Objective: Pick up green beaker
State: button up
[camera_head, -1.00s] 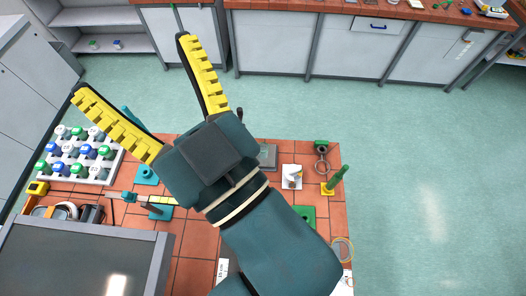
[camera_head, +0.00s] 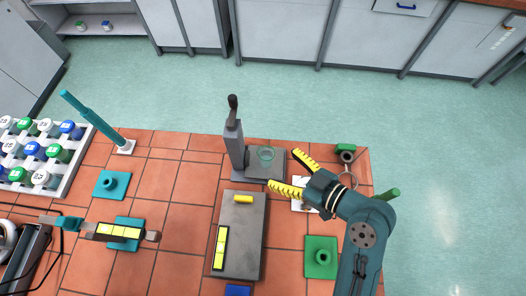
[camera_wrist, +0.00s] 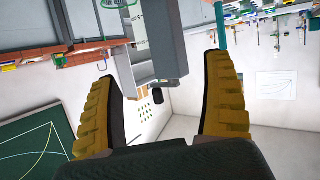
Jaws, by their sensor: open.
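A small clear beaker with green edges (camera_head: 266,154) stands on the flat base of a grey stand (camera_head: 235,145) near the back edge of the tiled bench. My gripper (camera_head: 285,171) is open and empty, with its yellow fingers pointing left. It is just right of the beaker, apart from it in the picture; the height gap is hard to tell. A green-lined clear shape (camera_wrist: 141,22) at the top there looks like the beaker, partly cut off.
A grey block with yellow parts (camera_head: 240,260) lies in front of the stand. A green post (camera_head: 388,195) and a ring clamp (camera_head: 347,180) stand right of my gripper. A green base (camera_head: 320,258) is in front. Bare tiles (camera_head: 180,180) lie left.

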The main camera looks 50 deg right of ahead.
jog(key=m+h+b, duration=0.2)
send_near(272, 159)
jog(key=s, duration=0.1)
jog(key=s+r, duration=0.1)
jog(key=s, duration=0.1)
jog(key=shift+a+r+g, duration=0.15)
jog(key=shift+r+g, duration=0.15)
jog(key=x, duration=1)
jog(key=shift+w+d+r+p, duration=0.15)
jog(key=shift+w+d+p, duration=0.15)
jog(key=x, duration=0.4)
jog(key=shift+w+a, duration=0.3)
jog(key=shift+w, duration=0.05)
jog(key=shift+w+d+f, duration=0.1)
jog(key=shift+w+f, duration=0.3)
jog(key=shift+c, duration=0.3)
jog(key=c, duration=1.2)
